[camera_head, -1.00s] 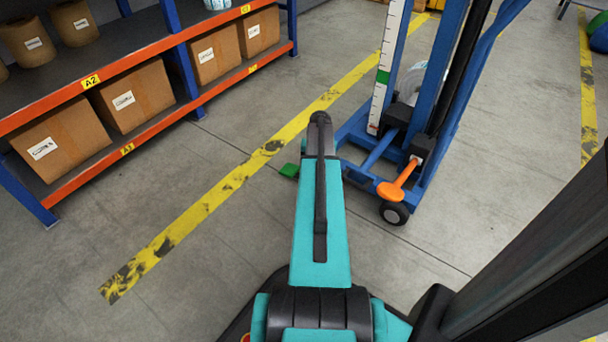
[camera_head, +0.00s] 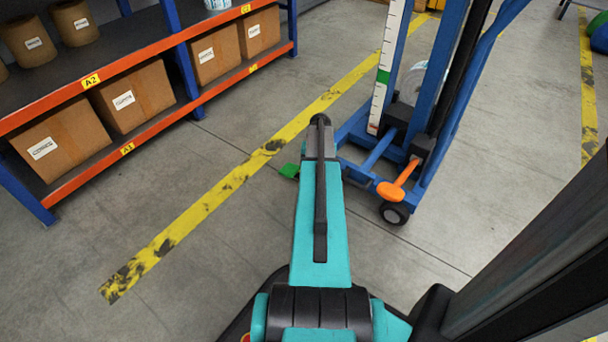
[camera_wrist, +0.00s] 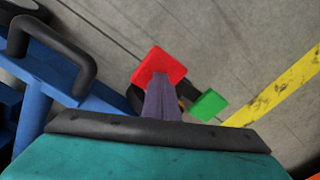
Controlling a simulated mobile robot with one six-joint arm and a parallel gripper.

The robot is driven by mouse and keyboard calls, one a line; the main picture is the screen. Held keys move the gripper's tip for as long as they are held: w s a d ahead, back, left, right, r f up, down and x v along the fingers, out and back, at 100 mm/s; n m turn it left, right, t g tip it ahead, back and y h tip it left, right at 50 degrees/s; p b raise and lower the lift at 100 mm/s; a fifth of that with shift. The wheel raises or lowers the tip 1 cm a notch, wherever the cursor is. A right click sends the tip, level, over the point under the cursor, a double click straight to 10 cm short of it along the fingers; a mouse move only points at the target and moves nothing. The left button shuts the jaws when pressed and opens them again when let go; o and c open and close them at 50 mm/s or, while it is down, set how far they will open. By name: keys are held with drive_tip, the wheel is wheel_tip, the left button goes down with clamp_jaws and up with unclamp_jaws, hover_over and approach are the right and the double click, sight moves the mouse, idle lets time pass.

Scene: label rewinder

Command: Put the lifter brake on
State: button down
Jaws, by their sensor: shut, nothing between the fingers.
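The lifter (camera_head: 428,75) is a blue upright frame with a black mast and small wheels. Low on it, in the wrist view, are a red pedal pad (camera_wrist: 150,62) and a green pedal pad (camera_wrist: 209,105), on a dark part mostly hidden behind my gripper. The green pad (camera_head: 290,171) also shows left of my arm in the head view; the red one is hidden there. My gripper (camera_wrist: 161,82) is shut and empty, its fingertips overlapping the red pad's lower edge in the wrist view. Whether they touch it I cannot tell. My arm hides the gripper in the head view.
An orange pedal (camera_head: 390,190) sticks out beside the lifter's near wheel (camera_head: 394,213). A black handle (camera_wrist: 52,45) and blue frame bars lie left in the wrist view. Shelving with boxes (camera_head: 130,97) stands left, past a yellow floor line (camera_head: 205,205).

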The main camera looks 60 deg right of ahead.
drive_tip(key=shift+f, duration=1.45)
wheel_tip(320, 180, up, 9)
drive_tip(key=p, duration=0.6)
idle(0.7)
